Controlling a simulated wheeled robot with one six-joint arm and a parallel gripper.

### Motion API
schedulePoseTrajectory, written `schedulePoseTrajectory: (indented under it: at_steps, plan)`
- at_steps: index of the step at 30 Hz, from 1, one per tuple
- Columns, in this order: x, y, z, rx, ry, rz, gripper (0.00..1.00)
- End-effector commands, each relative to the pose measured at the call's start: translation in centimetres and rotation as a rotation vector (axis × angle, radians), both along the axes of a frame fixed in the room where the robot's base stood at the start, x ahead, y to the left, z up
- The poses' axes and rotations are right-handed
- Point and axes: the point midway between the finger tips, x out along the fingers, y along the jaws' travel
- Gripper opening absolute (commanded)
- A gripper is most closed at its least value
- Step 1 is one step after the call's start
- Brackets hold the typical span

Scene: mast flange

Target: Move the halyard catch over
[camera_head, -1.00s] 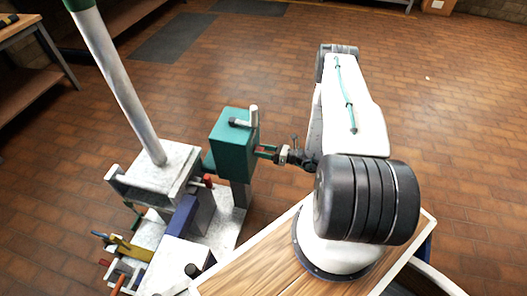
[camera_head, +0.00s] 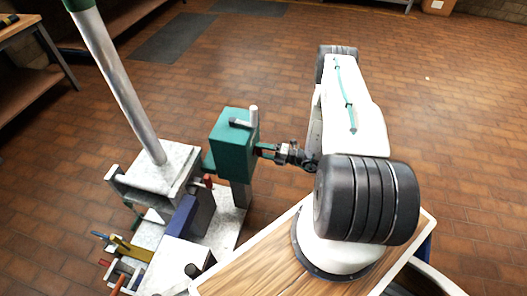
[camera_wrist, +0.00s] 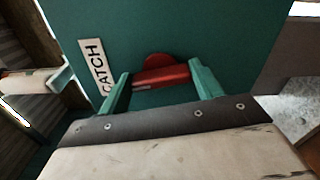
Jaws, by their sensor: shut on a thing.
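The halyard catch is a red lever (camera_wrist: 160,77) on the face of a teal box (camera_wrist: 215,35), beside a white label reading "CATCH" (camera_wrist: 91,65). In the head view the teal box (camera_head: 232,145) stands on a post, with a grey crank-like handle on top. My gripper (camera_head: 262,150) reaches the box's right face. In the wrist view its teal fingers (camera_wrist: 160,74) are at both ends of the red lever, shut on it. The lever looks slightly tilted in the picture. Its contact points are partly hidden by the fingers.
A tall grey mast (camera_head: 122,85) rises from a pale block left of the box. A blue block (camera_head: 180,217), a yellow part (camera_head: 130,249) and red-ended levers crowd the lower left. The tiled floor behind and right of the box is clear.

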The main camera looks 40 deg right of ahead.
Motion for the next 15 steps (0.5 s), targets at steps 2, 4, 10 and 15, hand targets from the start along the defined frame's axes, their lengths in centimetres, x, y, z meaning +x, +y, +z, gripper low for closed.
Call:
schedulePoseTrajectory:
  at_steps: [2,4,10,15]
  plan:
    - [-0.02,-0.01,-0.06,0.037,0.030,0.000,0.43]
    - [-0.02,-0.01,-0.07,0.067,0.054,0.000,0.43]
    - [-0.02,-0.01,-0.10,0.126,0.099,0.000,0.43]
    - [-0.02,-0.01,-0.11,0.149,0.118,0.000,0.43]
